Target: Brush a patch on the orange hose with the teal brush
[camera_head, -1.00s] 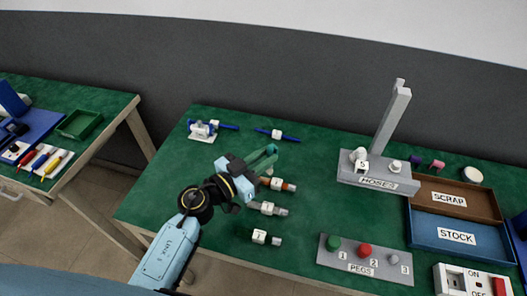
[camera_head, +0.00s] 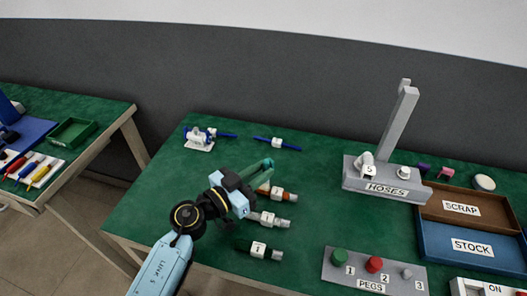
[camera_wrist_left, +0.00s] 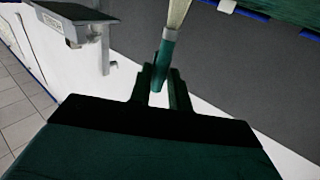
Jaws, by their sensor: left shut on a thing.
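My left gripper (camera_head: 260,175) is over the left part of the green table, shut on the teal brush. In the left wrist view the brush (camera_wrist_left: 165,58) stands between the two fingers, with its pale bristles (camera_wrist_left: 178,14) pointing away from the gripper. The orange hose (camera_head: 264,191) lies just below and right of the gripper in the head view, with a white tag marked 3 and a pale end. The gripper partly covers its left end. I cannot tell whether the bristles touch it. My right gripper is not in view.
Two more tagged hoses, 2 (camera_head: 267,219) and 1 (camera_head: 258,249), lie in front. Two blue-ended pieces (camera_head: 278,143) lie behind. The grey HOSES stand (camera_head: 412,190), PEGS block (camera_head: 340,276), SCRAP tray (camera_head: 500,219) and STOCK tray (camera_head: 425,255) are to the right. Mid-table is clear.

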